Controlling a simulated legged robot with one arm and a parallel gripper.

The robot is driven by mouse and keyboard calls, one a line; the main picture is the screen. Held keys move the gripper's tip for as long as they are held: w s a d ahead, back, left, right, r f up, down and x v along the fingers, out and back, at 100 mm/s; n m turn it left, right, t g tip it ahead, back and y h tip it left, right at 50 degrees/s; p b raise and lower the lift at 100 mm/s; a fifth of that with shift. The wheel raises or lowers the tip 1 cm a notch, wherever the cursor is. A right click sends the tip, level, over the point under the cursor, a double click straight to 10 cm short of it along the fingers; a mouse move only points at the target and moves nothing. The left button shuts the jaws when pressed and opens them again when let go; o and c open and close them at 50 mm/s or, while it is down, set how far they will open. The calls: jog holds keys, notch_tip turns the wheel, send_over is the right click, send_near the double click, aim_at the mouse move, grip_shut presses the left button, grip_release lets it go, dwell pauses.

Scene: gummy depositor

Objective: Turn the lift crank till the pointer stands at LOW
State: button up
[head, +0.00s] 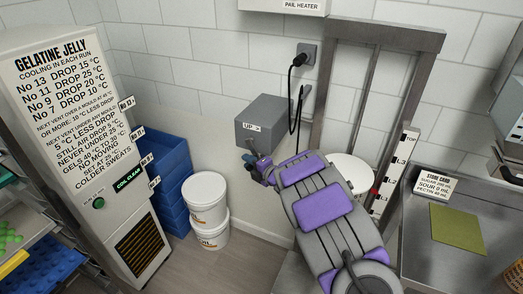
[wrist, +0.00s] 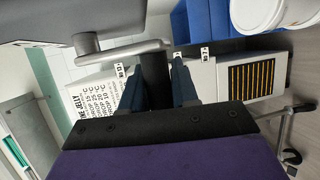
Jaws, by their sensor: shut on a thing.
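The lift's grey box (head: 264,122), marked "UP >", is on the wall. The crank's grey arm (wrist: 118,51) spans the upper left of the wrist view, and its dark handle (wrist: 155,78) stands between my fingers. My gripper (head: 259,164) is shut on this handle below the box; it also shows in the wrist view (wrist: 157,88). My gripper and arm hide much of the crank in the head view. The red pointer (head: 373,191) is beside the level scale (head: 396,170), near L2 and the label below it. I see no LOW label; my arm covers the lower scale.
A white round pail (head: 350,170) is behind my arm at the lift frame (head: 418,95). Stacked white buckets (head: 205,200) and blue crates (head: 165,155) stand left. A cooling cabinet (head: 60,110) is far left, a steel counter (head: 470,262) right. A black cable (head: 293,105) hangs beside the box.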

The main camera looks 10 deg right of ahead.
jog(key=shift+d+r, duration=0.1)
jog(key=shift+d, duration=0.15)
jog(key=shift+s+d+r+p, duration=0.2)
jog(key=shift+d+r+p, duration=0.05)
jog(key=shift+d+r, duration=0.35)
jog(key=shift+s+d+r+p, duration=0.2)
jog(key=shift+d+r, duration=0.3)
jog(key=shift+r, duration=0.1)
